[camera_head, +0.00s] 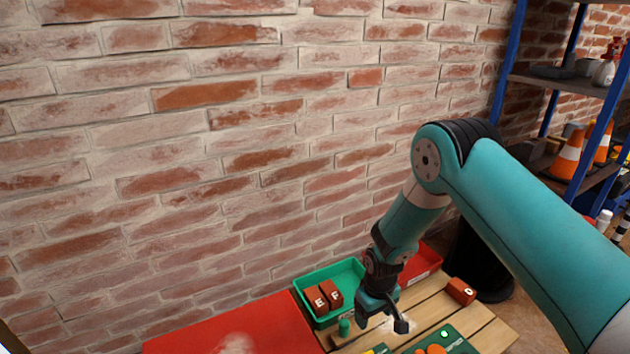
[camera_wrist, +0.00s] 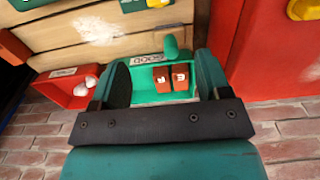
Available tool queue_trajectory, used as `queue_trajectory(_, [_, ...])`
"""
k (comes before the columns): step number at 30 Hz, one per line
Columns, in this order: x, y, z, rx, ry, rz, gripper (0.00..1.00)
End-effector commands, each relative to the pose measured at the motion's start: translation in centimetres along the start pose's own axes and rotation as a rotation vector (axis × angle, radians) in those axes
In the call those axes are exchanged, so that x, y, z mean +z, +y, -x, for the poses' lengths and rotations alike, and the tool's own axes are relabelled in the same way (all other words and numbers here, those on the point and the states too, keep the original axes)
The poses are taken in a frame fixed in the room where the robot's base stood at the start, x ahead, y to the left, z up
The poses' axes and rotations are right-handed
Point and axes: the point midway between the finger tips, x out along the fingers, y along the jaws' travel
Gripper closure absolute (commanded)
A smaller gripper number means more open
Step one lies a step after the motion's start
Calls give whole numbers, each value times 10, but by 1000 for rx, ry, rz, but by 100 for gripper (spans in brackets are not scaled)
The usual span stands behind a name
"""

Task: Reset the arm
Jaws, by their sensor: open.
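My gripper (camera_head: 382,318) is at the end of my teal arm, pointing down over the wooden bench top (camera_head: 405,308). Its two fingers stand apart in the wrist view (camera_wrist: 162,66), with nothing held between them. Beyond the fingers in that view is the green tray (camera_wrist: 193,66), holding two red-brown blocks (camera_wrist: 171,78). In the head view the tray (camera_head: 300,285) sits left of my gripper, and its blocks (camera_head: 324,297) are marked E and F. A small green cylinder (camera_head: 344,327) stands by the tray's front edge, also seen in the wrist view (camera_wrist: 172,46).
A block marked D (camera_head: 461,291) lies at the bench's right. A red bin (camera_head: 425,262) is behind my arm; it holds white pieces (camera_wrist: 90,81). A green board (camera_head: 446,341) is at the front. A red surface (camera_head: 240,331) lies left. Brick wall (camera_head: 200,150) stands behind; blue shelving (camera_head: 508,65) is right.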

Motion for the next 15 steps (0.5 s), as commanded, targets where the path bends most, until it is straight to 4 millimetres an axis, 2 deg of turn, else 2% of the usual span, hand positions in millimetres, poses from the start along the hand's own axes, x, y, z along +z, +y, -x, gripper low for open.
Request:
queue_trajectory(2, [-6,-5,29,-15,19,1,30])
queue_trajectory(5, [-8,-18,82,-52,44,5,30])
queue_trajectory(6, [-6,-24,107,-69,53,7,30])
queue_trajectory(8, [1,-35,145,-97,68,14,30])
queue_trajectory(9, [7,-42,169,-116,76,19,30])
queue_trajectory(11, [20,-53,203,-142,88,29,30])
queue_trajectory(15, [59,-80,275,-199,118,61,30])
